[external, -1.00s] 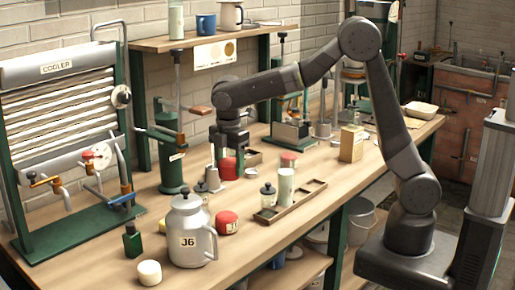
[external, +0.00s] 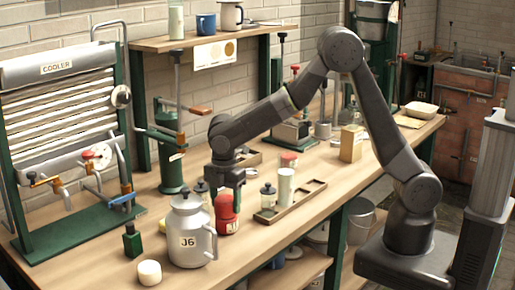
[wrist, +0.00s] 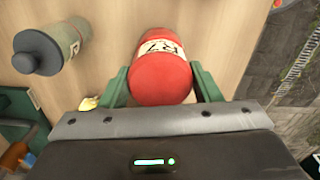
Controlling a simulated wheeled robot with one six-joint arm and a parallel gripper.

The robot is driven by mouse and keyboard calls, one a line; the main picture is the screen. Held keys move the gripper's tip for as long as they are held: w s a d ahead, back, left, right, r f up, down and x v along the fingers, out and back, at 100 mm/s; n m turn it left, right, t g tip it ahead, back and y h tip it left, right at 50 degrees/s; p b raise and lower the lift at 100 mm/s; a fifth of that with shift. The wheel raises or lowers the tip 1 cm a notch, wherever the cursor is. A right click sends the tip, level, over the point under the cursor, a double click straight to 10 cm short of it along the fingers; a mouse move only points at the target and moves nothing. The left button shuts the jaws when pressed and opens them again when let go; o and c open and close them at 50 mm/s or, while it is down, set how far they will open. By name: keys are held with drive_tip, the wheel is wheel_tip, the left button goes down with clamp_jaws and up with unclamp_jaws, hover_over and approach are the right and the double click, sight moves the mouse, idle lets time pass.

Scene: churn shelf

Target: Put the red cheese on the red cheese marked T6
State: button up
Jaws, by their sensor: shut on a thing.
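My gripper (external: 228,190) is shut on a red cheese (external: 226,206), its green fingers on either side. The held cheese is directly above a second red cheese (external: 221,228) on the bench, behind the milk can's handle. The two look stacked; I cannot tell whether a thin gap remains. The lower cheese bears a pale label, too small to read in the external view. In the wrist view, the held red cheese (wrist: 160,82) sits between the fingers (wrist: 160,85).
A grey milk can marked J6 (external: 188,245) stands close to the left of the stack. A green bottle (external: 132,242) stands front left.

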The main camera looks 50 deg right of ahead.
sight(226, 198)
drive_tip(key=shift+f, duration=0.2)
drive_tip(key=o, duration=1.1)
wheel_tip(226, 198, up, 12)
drive_tip(key=shift+r, duration=0.2)
